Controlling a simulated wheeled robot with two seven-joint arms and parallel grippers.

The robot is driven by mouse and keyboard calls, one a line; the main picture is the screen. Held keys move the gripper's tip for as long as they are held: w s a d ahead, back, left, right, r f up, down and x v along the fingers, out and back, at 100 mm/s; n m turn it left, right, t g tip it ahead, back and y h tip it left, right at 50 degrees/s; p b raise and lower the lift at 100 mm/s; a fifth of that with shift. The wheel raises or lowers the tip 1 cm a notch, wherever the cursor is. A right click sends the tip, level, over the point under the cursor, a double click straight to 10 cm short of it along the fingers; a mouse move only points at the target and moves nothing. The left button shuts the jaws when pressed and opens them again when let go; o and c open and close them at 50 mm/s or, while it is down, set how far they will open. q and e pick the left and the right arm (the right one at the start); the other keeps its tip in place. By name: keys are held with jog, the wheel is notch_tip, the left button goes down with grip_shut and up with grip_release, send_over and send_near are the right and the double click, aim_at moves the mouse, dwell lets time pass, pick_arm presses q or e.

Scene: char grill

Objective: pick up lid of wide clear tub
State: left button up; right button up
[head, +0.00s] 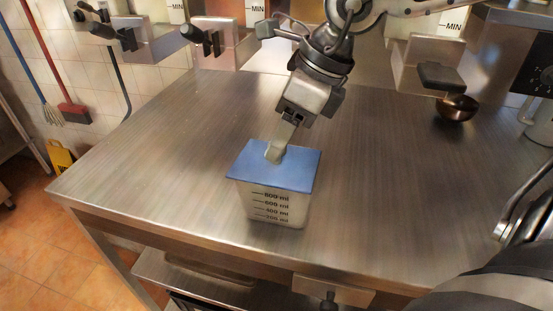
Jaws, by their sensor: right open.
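The wide clear tub (272,207) stands upright near the front edge of the steel table, with dark ml markings on its front wall. Its flat blue lid (290,176) lies on top of it and looks level. My right gripper (275,153) comes down from the upper right, with its fingertips over the back middle part of the lid. It is open; I see one finger clearly, and the other is hidden behind it. Whether the fingertips touch the lid, I cannot tell. My left gripper is not in view.
The steel table (150,165) is clear around the tub. A small copper-coloured bowl (456,108) stands at the back right. Dispensers with dark levers, one of them here (440,75), line the back. A red broom (73,113) hangs on the left wall.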

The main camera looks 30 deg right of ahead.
jog(key=shift+w+a+f, duration=0.15)
jog(key=shift+f, duration=0.35)
jog(key=c, duration=1.1)
jog(key=shift+o, duration=0.2)
jog(key=shift+r, duration=0.1)
